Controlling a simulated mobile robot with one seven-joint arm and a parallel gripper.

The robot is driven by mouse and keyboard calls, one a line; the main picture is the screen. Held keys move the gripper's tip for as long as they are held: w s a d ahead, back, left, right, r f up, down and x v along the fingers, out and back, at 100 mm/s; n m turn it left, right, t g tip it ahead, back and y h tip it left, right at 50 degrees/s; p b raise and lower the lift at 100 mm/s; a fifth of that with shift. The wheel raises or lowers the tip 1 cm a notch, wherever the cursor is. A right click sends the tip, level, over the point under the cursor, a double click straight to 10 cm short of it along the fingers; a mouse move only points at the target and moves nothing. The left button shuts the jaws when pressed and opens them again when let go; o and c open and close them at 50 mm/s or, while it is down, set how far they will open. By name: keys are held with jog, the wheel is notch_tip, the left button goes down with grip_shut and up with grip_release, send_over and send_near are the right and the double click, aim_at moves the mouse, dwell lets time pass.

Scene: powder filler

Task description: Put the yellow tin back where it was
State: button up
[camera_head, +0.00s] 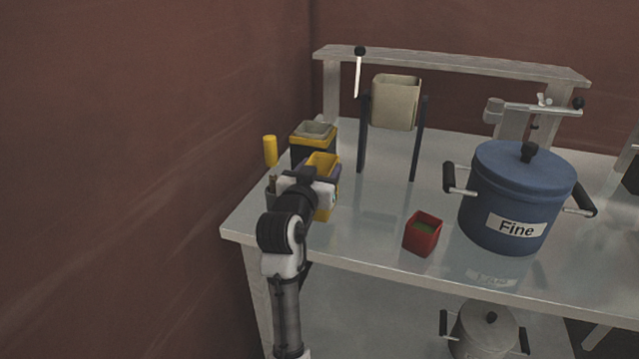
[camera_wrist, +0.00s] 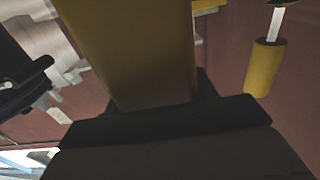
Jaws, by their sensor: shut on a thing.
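The yellow tin (camera_head: 323,163) is at the left end of the table, mostly behind my gripper (camera_head: 312,185). It is an open-topped yellow box. My gripper is shut on it, and the arm hides part of its side. In the wrist view the tin (camera_wrist: 135,50) fills the upper middle, its wall between the dark fingers (camera_wrist: 165,115). I cannot tell whether its base touches the table.
A black and yellow box (camera_head: 312,147) with a grey container stands just behind. A yellow handle (camera_head: 270,151) is at left, also in the wrist view (camera_wrist: 263,66). A red tin (camera_head: 422,234), a beige hopper (camera_head: 396,102) and a blue "Fine" pot (camera_head: 515,190) are to the right.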

aim_at(326, 173)
jog(key=shift+f, duration=1.9)
jog(key=shift+f, duration=0.2)
jog(key=o, duration=1.4)
jog(key=shift+r, duration=0.15)
